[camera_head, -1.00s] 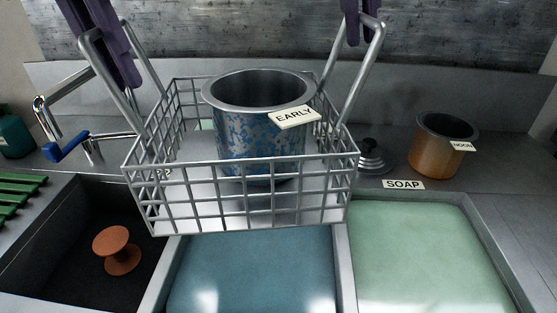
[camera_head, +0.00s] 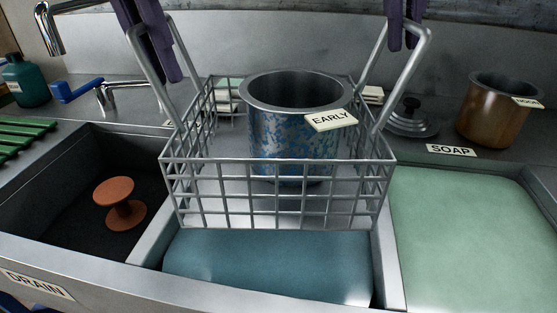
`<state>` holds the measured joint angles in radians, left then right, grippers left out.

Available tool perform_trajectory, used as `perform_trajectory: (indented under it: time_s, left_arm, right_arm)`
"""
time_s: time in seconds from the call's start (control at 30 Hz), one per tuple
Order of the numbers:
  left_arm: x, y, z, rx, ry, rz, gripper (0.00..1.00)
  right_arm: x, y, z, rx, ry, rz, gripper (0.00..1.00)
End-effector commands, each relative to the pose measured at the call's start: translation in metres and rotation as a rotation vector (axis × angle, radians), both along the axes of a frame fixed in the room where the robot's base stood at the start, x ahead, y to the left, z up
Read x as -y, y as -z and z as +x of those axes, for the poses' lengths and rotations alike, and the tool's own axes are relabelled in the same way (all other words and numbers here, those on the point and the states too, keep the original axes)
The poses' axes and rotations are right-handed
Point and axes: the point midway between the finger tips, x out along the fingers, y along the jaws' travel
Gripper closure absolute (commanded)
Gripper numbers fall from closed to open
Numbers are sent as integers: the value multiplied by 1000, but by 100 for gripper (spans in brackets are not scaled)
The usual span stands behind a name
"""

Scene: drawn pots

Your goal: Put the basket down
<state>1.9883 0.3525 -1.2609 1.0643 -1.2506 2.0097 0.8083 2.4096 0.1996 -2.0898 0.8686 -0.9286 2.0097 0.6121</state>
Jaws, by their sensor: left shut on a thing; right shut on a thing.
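The silver wire basket (camera_head: 278,190) hangs level by its two raised handles, above or in the back of the middle basin with blue water (camera_head: 268,262). I cannot tell whether its bottom touches anything. A blue speckled pot (camera_head: 292,140) with a tag reading EARLY stands upright inside it. My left gripper (camera_head: 165,62) has purple fingers shut on the left handle (camera_head: 152,70). My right gripper (camera_head: 402,38) is shut on the right handle (camera_head: 405,75), at the top of the picture.
The left basin (camera_head: 70,215) is dark, with an orange spool-shaped knob (camera_head: 120,203) in it. The right basin (camera_head: 470,240) holds pale green water, behind it a SOAP label. A copper pot (camera_head: 498,115) and a grey lid (camera_head: 410,120) stand behind. A tap (camera_head: 110,92) is back left.

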Motion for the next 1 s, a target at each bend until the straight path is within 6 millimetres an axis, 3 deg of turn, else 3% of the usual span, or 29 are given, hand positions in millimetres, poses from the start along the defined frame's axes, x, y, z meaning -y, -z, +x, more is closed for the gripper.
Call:
perform_trajectory:
  time_s: [0.07,0.63,1.0]
  left_arm:
    - [-2,7,0,1,-4,1,100]
    - [-2,9,0,1,-5,1,100]
    - [-2,27,0,0,-5,1,100]
  right_arm:
    - [3,7,0,2,7,-3,100]
    - [3,9,0,2,7,-3,100]
    - [3,27,0,2,7,-3,100]
